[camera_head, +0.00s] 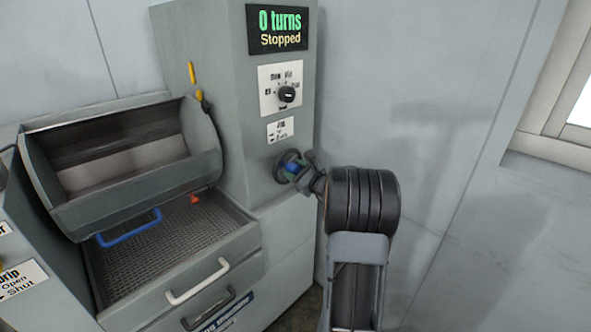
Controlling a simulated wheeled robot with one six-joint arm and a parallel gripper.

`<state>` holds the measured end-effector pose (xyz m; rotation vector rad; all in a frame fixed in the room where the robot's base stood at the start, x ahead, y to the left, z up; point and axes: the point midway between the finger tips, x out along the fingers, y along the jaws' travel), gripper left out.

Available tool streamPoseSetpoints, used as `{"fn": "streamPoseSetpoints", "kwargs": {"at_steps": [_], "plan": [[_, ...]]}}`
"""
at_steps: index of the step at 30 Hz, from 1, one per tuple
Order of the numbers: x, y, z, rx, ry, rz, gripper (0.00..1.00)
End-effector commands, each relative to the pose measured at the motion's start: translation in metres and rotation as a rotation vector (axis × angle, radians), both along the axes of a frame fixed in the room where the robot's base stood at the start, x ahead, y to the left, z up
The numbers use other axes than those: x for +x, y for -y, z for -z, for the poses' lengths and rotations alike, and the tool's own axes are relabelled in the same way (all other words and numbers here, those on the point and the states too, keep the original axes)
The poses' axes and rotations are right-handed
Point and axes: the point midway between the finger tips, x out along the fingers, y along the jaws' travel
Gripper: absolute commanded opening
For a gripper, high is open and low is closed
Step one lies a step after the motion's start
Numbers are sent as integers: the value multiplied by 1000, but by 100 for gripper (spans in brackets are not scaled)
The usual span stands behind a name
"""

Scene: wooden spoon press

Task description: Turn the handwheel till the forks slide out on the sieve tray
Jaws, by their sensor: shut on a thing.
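The sieve tray (165,250) is a perforated grey tray below the open drum (125,160). No forks show on it. A small orange-red piece (194,198) lies at its back edge. The display (279,27) reads "0 turns" and "Stopped".
A black selector knob (286,94) sits on a white plate above the handwheel. A blue handle (130,228) is under the drum. A white drawer handle (198,282) juts out in front. The wall and floor to the right are clear.

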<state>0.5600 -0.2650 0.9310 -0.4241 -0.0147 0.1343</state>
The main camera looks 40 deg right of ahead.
Motion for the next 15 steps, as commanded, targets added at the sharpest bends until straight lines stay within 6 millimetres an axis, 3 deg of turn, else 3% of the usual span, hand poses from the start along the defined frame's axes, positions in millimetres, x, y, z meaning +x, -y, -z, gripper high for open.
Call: {"fn": "streamPoseSetpoints", "kwargs": {"at_steps": [15], "plan": [[0,0,-3,485,-89,0,22]]}}
